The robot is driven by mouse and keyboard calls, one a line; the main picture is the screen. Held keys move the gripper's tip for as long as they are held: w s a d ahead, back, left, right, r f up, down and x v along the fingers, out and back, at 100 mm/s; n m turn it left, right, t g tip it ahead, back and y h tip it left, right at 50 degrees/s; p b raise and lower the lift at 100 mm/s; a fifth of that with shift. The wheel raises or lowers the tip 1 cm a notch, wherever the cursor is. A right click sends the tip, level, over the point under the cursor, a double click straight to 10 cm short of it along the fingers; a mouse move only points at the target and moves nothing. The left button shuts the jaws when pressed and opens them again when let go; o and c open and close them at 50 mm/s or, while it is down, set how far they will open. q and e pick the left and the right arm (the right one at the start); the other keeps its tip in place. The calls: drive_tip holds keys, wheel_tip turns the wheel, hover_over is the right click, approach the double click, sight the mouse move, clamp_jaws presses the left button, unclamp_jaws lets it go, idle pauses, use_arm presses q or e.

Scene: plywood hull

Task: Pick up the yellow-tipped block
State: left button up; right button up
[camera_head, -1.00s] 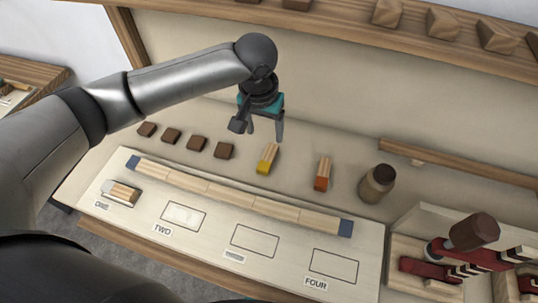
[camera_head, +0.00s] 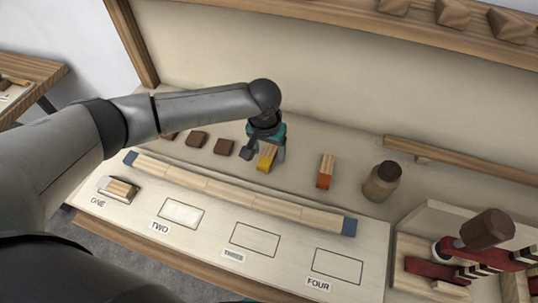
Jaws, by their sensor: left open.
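The yellow-tipped block (camera_head: 266,161) is a light wooden block with a yellow near end. It lies on the bench behind the long strip, near the middle of the head view. My left gripper (camera_head: 265,155) is open and low over this block, with a finger showing on either side of it. The gripper hides the block's far part, and I cannot tell whether the fingers touch it. My right gripper is not in view.
An orange-tipped block (camera_head: 326,171) and a jar (camera_head: 381,182) stand to the right. Dark brown blocks (camera_head: 223,147) lie to the left. In front are a long wooden strip (camera_head: 240,194) with blue ends and a board (camera_head: 208,239) with outlined places. Red clamps (camera_head: 440,269) sit at the right.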

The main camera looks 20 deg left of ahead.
use_arm(q)
clamp_jaws()
idle(0.5)
